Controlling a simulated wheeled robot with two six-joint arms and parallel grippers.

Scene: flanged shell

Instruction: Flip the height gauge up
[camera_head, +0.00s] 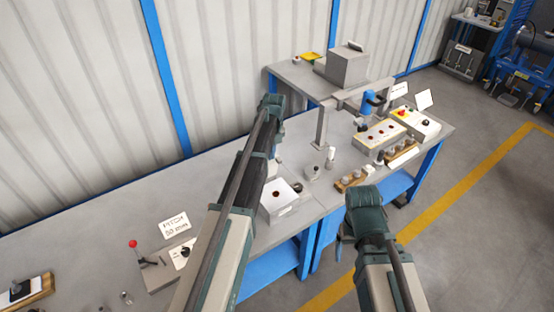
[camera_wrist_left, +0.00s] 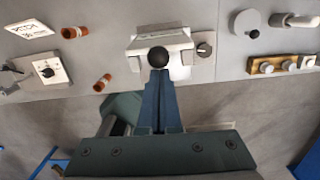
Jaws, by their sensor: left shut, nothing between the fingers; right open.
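In the left wrist view a black ball (camera_wrist_left: 159,57) shows at the tips of my left gripper (camera_wrist_left: 160,72), in front of a light grey block (camera_wrist_left: 178,42) near the bench edge. I cannot tell for sure whether this is the height gauge, or whether the fingers touch the ball. The blue fingers are shut with nothing between them. In the head view my left gripper (camera_head: 271,103) is over the bench, and its arm hides part of the bench. My right gripper (camera_head: 346,238) is open in front of the bench, its fingers mostly hidden by its wrist.
A grey fixture (camera_head: 345,66) and control boxes (camera_head: 380,136) stand at right. The bench's back left (camera_head: 100,205) is clear.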

